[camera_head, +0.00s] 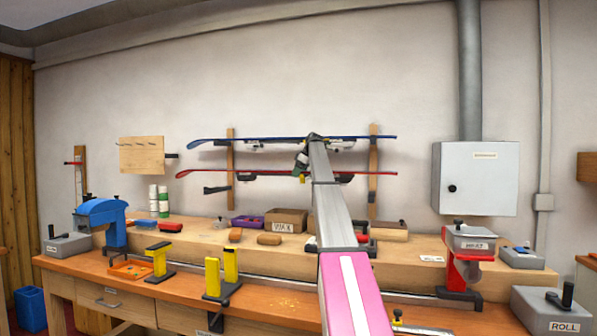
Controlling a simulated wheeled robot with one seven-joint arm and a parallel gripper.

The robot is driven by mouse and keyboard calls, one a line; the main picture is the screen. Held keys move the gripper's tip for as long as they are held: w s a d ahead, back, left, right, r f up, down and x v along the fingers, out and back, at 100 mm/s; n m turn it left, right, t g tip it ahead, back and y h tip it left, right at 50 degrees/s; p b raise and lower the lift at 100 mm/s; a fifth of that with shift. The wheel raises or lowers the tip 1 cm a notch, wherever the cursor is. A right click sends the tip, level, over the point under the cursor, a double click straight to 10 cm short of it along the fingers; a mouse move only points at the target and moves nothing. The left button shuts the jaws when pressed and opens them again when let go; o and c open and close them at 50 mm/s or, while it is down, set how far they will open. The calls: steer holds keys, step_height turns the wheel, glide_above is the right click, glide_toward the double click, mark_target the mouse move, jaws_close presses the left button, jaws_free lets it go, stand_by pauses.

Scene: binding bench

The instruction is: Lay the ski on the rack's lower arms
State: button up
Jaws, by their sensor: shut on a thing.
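The red ski (270,173) is level in front of the wall rack, its upturned tip at the left. My gripper (302,174) is shut on it near its middle, partly hidden by my arm. The rack has two wooden uprights, left (230,160) and right (373,190). A dark lower arm (216,190) shows at the left upright, bare, with a gap below the ski.
The bench (185,235) below holds a wax box (286,220), a purple tray (247,222), a blue tool (103,215), yellow stands (222,275) and a red vise (461,260). A grey wall cabinet (475,178) is at right. The wall left of the rack has a hook board (142,155).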

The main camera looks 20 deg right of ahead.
mark_target(308, 173)
step_height(308, 173, down, 9)
steer(key=shift+r, duration=0.2)
stand_by(0.8)
steer(key=shift+f, duration=0.2)
stand_by(0.7)
steer(key=o, duration=1.2)
steer(key=shift+o, duration=0.3)
steer(key=shift+f, duration=0.1)
steer(key=v, duration=1)
steer(key=shift+s+d+r, duration=0.15)
steer(key=shift+d+r, duration=0.05)
steer(key=shift+r, duration=0.25)
steer(key=shift+s, duration=0.1)
